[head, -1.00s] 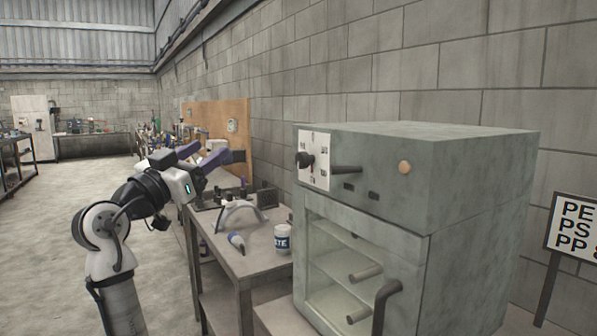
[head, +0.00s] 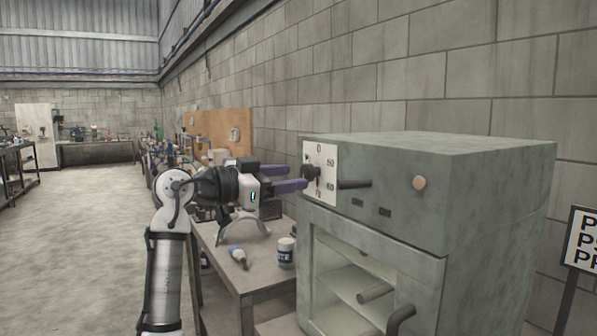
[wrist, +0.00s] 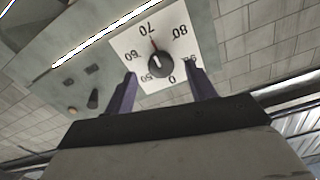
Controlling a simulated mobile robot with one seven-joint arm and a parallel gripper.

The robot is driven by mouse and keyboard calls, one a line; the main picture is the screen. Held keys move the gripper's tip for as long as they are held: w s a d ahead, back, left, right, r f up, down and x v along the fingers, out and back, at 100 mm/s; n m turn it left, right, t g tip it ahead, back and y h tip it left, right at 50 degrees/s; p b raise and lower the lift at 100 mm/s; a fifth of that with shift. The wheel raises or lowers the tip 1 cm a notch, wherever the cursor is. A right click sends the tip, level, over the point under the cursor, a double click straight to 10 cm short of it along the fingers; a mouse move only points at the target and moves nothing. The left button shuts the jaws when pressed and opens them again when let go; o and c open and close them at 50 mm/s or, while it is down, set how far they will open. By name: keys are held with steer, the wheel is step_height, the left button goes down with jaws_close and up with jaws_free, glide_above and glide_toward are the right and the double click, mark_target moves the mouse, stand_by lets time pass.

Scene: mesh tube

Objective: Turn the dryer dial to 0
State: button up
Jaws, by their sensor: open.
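The dryer (head: 400,270) is a grey-green cabinet. A white dial plate (head: 331,185) with black numbers is on its upper front left. The round black dial (head: 311,171) also shows in the wrist view (wrist: 161,64), where the plate appears upside down. A red mark at the knob points close to 70; the 0 lies on nearly the opposite side. My gripper (head: 298,177) is open with its purple fingers pointing at the dial. In the wrist view its fingertips (wrist: 162,76) stand either side of the knob, with gaps. I cannot tell how far short of it they are.
A dark rod handle (head: 354,184) sticks out of the dryer front beside the plate. A dark curved door handle (head: 400,318) is lower down. A workbench (head: 240,270) with a white jar (head: 286,252) and a bottle (head: 238,255) stands below my arm. The floor at left is clear.

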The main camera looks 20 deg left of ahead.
mark_target(303, 175)
steer(key=shift+x, duration=1.55)
steer(key=c, duration=1)
